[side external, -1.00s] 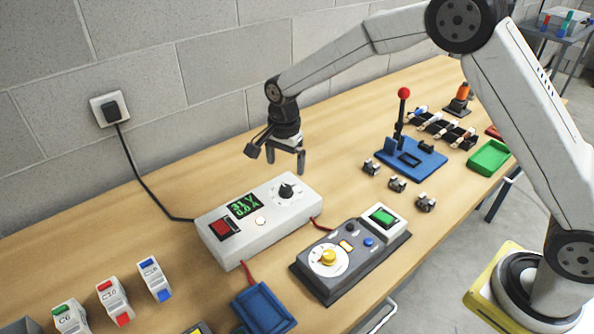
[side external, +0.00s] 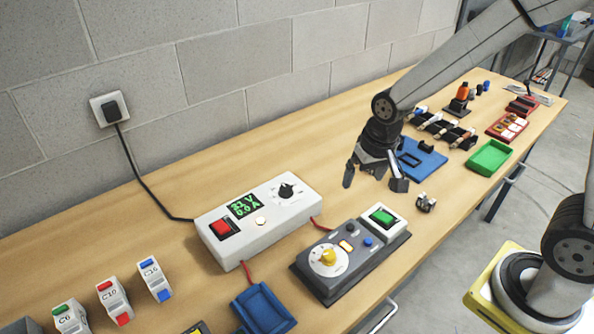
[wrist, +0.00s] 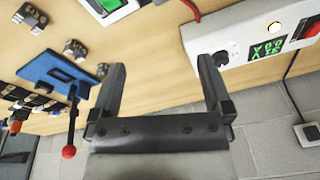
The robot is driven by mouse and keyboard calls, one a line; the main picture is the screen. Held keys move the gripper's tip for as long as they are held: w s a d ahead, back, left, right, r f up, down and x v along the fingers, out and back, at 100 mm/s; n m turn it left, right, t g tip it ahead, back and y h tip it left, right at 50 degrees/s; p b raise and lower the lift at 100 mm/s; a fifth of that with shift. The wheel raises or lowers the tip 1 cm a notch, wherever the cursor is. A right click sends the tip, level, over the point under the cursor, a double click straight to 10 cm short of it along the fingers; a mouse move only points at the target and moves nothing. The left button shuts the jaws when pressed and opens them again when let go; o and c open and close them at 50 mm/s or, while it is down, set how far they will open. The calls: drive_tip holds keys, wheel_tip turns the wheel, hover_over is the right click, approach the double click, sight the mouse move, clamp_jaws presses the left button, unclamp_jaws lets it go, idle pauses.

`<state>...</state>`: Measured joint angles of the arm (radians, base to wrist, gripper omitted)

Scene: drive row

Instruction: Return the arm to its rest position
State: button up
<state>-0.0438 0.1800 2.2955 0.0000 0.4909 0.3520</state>
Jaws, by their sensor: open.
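My gripper (side external: 376,184) is open and empty, held above the bench to the right of the white power supply box. It also shows in the wrist view (wrist: 163,85) with its two fingers spread and nothing between them. In the side view my arm hides the lever with the red knob, which shows in the wrist view (wrist: 68,152) on its blue base (wrist: 58,75).
Breakers (side external: 115,300), a blue tray (side external: 263,308) and a green tray (side external: 489,157) lie on the wooden bench (side external: 170,240). A wall socket (side external: 109,109) is behind.

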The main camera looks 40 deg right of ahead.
drive_tip(key=s+d+n, duration=0.1)
drive_tip(key=s+n, duration=0.2)
drive_tip(key=s, duration=0.4)
drive_tip(key=shift+d+f+n+t, duration=0.25)
drive_tip(key=shift+f+n+t, duration=0.05)
drive_tip(key=shift+f, duration=0.05)
